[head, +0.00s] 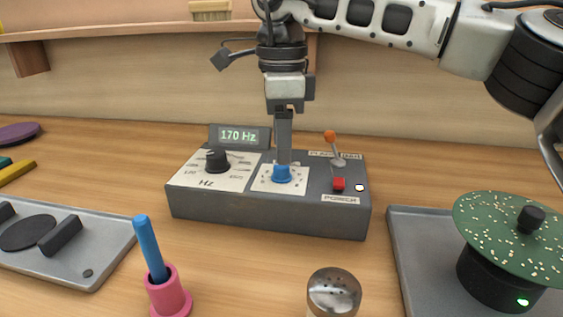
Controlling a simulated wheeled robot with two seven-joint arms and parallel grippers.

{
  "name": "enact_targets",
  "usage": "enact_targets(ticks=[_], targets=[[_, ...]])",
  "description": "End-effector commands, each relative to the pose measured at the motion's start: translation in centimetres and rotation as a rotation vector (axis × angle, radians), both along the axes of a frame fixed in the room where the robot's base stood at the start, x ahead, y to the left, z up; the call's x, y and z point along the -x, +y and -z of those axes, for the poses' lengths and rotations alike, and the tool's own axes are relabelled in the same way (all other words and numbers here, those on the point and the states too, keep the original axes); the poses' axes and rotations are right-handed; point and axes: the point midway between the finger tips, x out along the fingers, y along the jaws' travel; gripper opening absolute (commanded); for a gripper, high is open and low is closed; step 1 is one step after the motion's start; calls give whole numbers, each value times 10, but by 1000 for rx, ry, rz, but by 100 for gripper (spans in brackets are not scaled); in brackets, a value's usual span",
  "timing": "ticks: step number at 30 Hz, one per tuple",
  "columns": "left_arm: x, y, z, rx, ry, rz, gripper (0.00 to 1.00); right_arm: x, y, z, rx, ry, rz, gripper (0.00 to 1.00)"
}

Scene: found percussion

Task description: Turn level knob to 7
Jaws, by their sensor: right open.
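A grey control box (265,218) stands on the wooden table. The blue knob (282,174) sits on a white dial plate in the middle of its top; the plate's marks are too small to read. A black Hz knob (217,160) is to its left, under a display (238,136) reading 170 Hz. My right gripper (283,162) points down directly over the blue knob, its fingers seen edge-on and hiding the knob's back. The gripper is open; I cannot tell whether the fingers touch the knob. My left gripper is out of view.
An orange-tipped lever (331,140) and a red power switch (339,184) are right of the knob. A green speckled disc (500,235) stands at right, a grey tray (75,226) at left. A pink holder (167,293) and shaker (334,291) stand in front.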

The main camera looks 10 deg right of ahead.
Motion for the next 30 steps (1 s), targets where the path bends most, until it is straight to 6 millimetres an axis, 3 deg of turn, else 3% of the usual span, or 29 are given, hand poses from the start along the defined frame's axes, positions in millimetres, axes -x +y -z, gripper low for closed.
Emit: enact_targets(ticks=[6, 18, 23, 30], targets=[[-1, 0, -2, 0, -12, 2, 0, 0, 0, 29, 0, 0, -1, 46], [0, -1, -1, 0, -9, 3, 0, 0, 0, 36, 0, -1, 0, 46], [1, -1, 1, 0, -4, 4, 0, 0, 0, 36, -1, -1, 0, 5], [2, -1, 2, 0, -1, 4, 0, 0, 0, 36, -1, 0, 7, 2]])
